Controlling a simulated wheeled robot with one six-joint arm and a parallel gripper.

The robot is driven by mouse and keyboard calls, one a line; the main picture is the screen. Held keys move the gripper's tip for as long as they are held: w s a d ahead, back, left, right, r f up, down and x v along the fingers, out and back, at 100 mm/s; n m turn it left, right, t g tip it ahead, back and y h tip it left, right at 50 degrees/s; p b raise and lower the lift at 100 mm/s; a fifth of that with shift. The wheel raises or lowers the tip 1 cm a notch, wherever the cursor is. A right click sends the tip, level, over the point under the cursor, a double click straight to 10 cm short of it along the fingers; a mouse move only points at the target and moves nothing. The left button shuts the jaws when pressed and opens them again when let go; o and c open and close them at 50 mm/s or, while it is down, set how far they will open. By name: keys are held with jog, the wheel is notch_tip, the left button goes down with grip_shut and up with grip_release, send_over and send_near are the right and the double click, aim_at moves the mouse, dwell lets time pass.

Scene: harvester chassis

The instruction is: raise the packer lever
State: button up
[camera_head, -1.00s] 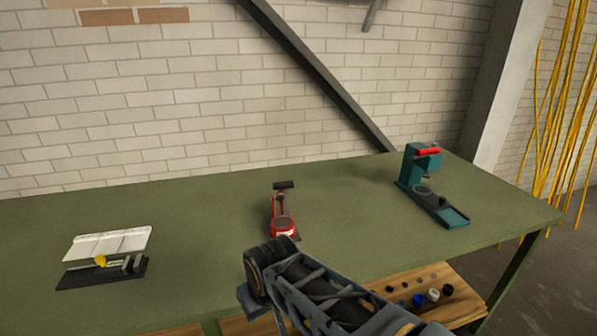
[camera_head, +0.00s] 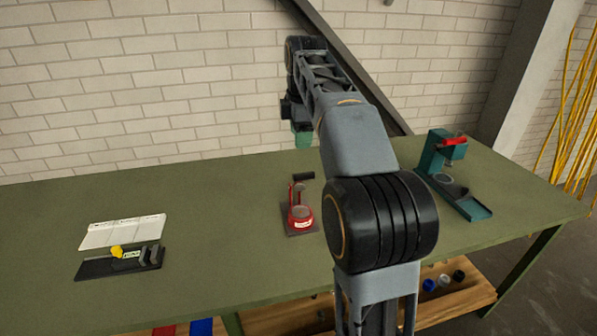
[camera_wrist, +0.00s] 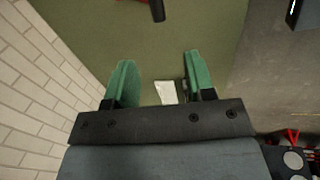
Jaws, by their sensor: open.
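A small red device (camera_head: 301,213) with a label stands mid-table on a dark base plate. Red uprights hold its black bar (camera_head: 304,175) at the top. A teal press (camera_head: 446,172) with a red handle (camera_head: 454,141) stands at the right. I cannot tell for certain which part is the packer lever. My gripper (camera_head: 302,137) hangs above and behind the red device, before the wall. In the wrist view, its green fingers (camera_wrist: 162,85) are spread apart and hold nothing. A dark bar end (camera_wrist: 157,10) shows at the top there, apart from the fingers.
A black-based device (camera_head: 118,262) with a white panel and yellow knob lies at the left on the green table (camera_head: 220,215). The brick wall (camera_head: 150,90) rises behind. A wooden shelf (camera_head: 460,298) below holds small round items. The tabletop between the devices is clear.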

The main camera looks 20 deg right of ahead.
aim_at(299, 174)
jog(key=shift+n, duration=0.3)
jog(key=w+f, duration=0.1)
jog(key=f, duration=0.3)
jog(key=f+b, duration=0.1)
jog(key=f, duration=0.3)
jog(key=w+f, duration=0.1)
jog(key=f, duration=0.4)
jog(key=shift+w+d+f+b, duration=0.1)
jog(key=shift+w+d+b, duration=0.2)
jog(key=shift+d+b, duration=0.1)
jog(key=shift+c, duration=0.4)
grip_shut()
